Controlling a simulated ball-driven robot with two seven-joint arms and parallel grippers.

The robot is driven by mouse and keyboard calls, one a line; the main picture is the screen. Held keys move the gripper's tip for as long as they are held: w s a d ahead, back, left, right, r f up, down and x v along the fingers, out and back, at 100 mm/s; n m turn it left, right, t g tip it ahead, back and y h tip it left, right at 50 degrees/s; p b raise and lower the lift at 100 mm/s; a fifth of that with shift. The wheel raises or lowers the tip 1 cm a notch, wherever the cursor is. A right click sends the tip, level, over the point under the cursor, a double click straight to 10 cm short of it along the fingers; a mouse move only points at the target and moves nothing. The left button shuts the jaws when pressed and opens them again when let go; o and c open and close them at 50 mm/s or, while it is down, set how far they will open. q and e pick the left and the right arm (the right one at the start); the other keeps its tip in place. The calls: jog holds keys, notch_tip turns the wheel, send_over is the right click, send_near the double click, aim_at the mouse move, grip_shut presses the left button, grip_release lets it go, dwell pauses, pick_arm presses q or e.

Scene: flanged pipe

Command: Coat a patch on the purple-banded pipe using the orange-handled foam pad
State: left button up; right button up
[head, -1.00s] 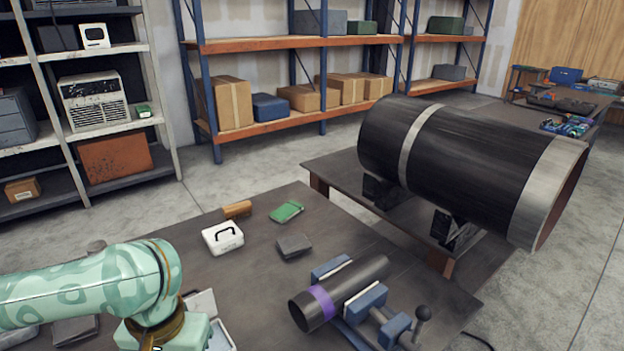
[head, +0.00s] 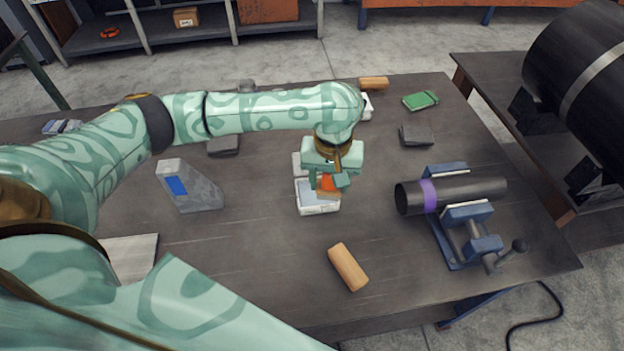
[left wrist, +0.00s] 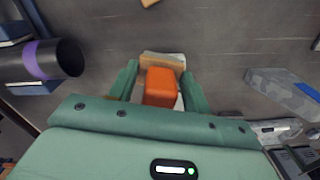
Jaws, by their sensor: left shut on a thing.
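The purple-banded pipe (head: 475,190) is dark and lies in a blue vise (head: 467,216) on the table, right of my left gripper. It also shows at the left in the left wrist view (left wrist: 66,58). My left gripper (head: 328,184) points down, shut on the orange handle of the foam pad (left wrist: 162,86). The pad's tan edge shows past the handle in the wrist view. In the head view the pad is over a white-rimmed tray (head: 318,212); I cannot tell whether they touch. The gripper hides part of the tray. My right gripper is not in view.
A wooden block (head: 348,267) lies near the front edge. A grey wedge-shaped thing with a blue patch (head: 189,187) stands left of the tray. A green box (head: 420,100) and a dark grey block (head: 416,135) lie behind the pipe. Bare table separates tray and vise.

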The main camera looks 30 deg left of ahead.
pick_arm(q)
jog(key=w+a+f+n+b, duration=0.1)
jog(key=w+a+f+b, duration=0.1)
jog(key=f, duration=0.1)
jog(key=w+a+f+n+b, duration=0.2)
jog(key=w+f+b, duration=0.1)
jog(key=f, duration=0.1)
jog(key=w+a+f+n+b, duration=0.1)
jog(key=w+a+f+b, duration=0.1)
jog(key=f, duration=0.2)
jog(key=shift+w+a+n, duration=0.2)
jog(key=shift+a+n, duration=0.1)
jog(key=shift+f+b, duration=0.25)
jog(key=shift+b, duration=0.8)
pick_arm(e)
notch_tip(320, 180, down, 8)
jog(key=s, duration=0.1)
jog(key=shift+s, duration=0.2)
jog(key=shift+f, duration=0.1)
pick_arm(q)
jog(key=shift+f, duration=0.6)
